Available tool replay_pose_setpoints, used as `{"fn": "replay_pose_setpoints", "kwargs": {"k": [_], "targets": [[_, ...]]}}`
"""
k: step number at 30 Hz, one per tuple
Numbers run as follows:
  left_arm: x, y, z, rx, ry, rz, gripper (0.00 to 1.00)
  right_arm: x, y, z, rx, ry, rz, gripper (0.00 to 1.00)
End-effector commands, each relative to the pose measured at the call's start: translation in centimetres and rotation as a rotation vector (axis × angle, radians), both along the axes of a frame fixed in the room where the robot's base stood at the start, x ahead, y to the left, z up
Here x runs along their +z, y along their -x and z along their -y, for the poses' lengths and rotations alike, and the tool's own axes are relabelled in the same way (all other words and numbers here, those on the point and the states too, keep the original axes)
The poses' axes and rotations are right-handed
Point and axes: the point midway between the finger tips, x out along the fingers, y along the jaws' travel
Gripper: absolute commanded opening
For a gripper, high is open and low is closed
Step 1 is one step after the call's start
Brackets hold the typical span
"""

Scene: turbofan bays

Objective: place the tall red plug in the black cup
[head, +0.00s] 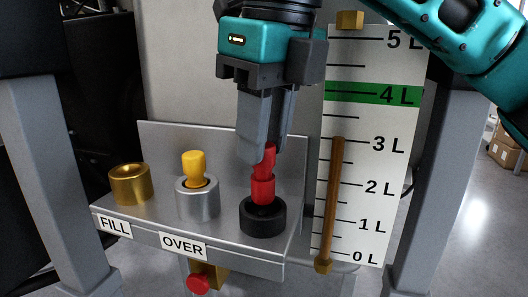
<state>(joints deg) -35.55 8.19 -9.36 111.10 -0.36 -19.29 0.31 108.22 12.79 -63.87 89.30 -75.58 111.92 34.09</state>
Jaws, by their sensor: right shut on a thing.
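The tall red plug (262,188) stands upright at the black cup (263,217), its lower end at the cup's opening. I cannot tell how deep it sits. My right gripper (263,158) points down from above and is shut on the plug's top, which its fingers partly hide. The black cup stands at the right end of a metal shelf (225,226). My left gripper does not show.
On the shelf, a brass cup (130,184) stands at left and a yellow plug (194,167) sits in a silver cup (197,199). A level gauge board (372,150) with a brown tube (332,200) stands close on the right. A red knob (198,284) is below. Grey posts (48,170) flank the bay.

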Motion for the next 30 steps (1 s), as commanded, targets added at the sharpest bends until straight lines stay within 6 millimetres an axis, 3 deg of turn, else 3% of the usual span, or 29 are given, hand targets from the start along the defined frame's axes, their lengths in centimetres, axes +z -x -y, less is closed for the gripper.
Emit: {"fn": "replay_pose_setpoints", "kwargs": {"k": [4, 16, 17, 18, 24, 30], "targets": [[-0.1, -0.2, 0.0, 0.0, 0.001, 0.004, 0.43, -1.9, 0.0, 0.0, 0.001, 0.0, -0.001, 0.0], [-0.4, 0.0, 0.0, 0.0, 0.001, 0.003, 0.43, -2.4, 0.0, 0.0, 0.0, -0.001, -0.001, 0.0], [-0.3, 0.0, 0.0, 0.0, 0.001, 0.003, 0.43, -2.3, 0.0, 0.0, 0.0, -0.001, -0.001, 0.3], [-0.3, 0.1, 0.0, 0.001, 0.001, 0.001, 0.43, -2.2, 0.0, 0.0, 0.0, -0.001, -0.001, 0.34], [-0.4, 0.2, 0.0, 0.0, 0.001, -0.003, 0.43, -2.2, 0.0, 0.0, 0.0, -0.001, -0.001, 0.53], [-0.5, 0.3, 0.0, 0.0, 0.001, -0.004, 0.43, -2.2, 0.0, 0.0, 0.0, -0.001, -0.001, 0.53]]}}
